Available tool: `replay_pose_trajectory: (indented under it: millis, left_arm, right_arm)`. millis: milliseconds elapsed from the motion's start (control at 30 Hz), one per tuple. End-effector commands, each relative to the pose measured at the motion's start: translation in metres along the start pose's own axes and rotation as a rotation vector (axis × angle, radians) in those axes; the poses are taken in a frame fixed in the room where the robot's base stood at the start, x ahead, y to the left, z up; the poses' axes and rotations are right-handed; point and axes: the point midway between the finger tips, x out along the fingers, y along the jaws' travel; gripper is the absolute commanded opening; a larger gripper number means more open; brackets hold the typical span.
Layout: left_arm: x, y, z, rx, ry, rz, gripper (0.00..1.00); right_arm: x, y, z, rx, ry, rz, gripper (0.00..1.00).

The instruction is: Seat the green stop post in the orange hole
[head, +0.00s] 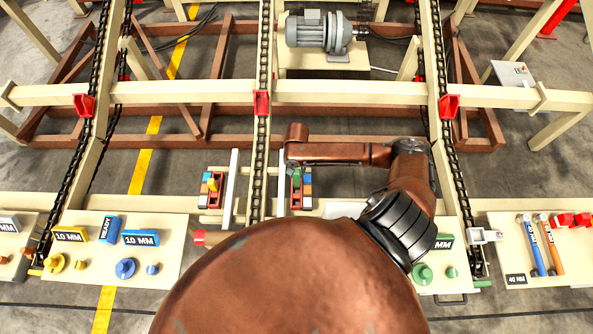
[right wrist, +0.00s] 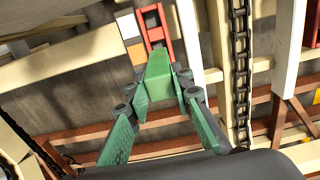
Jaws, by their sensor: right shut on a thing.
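The green stop post (right wrist: 156,75) is a tapered green block between the fingertips of my right gripper (right wrist: 158,84), which is shut on it. In the right wrist view its far end is close to a red slotted holder (right wrist: 164,31); I cannot tell whether they touch. An orange patch (right wrist: 136,53) lies beside the holder, with grey and white patches beyond it. In the head view the green post (head: 297,179) shows over the right red holder (head: 295,203), beside blue and orange patches (head: 308,190). My arm covers part of this gripper. The left gripper is not in view.
A second red holder (head: 217,199) with a yellow post stands to the left, across a chain (head: 257,185). Cream beams (head: 180,94) cross behind. A left table (head: 85,270) bears labels and knobs. A right table (head: 505,255) bears hammers.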

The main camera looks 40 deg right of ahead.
Motion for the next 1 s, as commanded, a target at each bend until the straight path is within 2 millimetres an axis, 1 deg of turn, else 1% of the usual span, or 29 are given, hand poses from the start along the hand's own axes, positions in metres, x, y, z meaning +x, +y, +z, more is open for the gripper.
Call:
replay_pose_trajectory:
  millis: [33, 100, 400, 633, 1000]
  left_arm:
    - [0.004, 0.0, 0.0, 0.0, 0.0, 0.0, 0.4]
    - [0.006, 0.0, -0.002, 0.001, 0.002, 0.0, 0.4]
    - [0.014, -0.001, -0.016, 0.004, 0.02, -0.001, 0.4]
    - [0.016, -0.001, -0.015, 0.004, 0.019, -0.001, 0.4]
    - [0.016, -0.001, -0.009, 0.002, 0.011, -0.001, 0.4]
  right_arm:
    - [0.008, 0.0, 0.001, 0.0, -0.002, 0.001, 0.0]
    - [0.015, 0.0, 0.001, 0.0, -0.002, 0.001, 0.0]
    - [0.039, 0.0, 0.001, 0.0, -0.001, 0.001, 0.0]
    - [0.047, 0.001, 0.001, 0.0, -0.001, 0.001, 0.0]
    - [0.047, 0.001, 0.001, 0.0, -0.001, 0.001, 0.0]
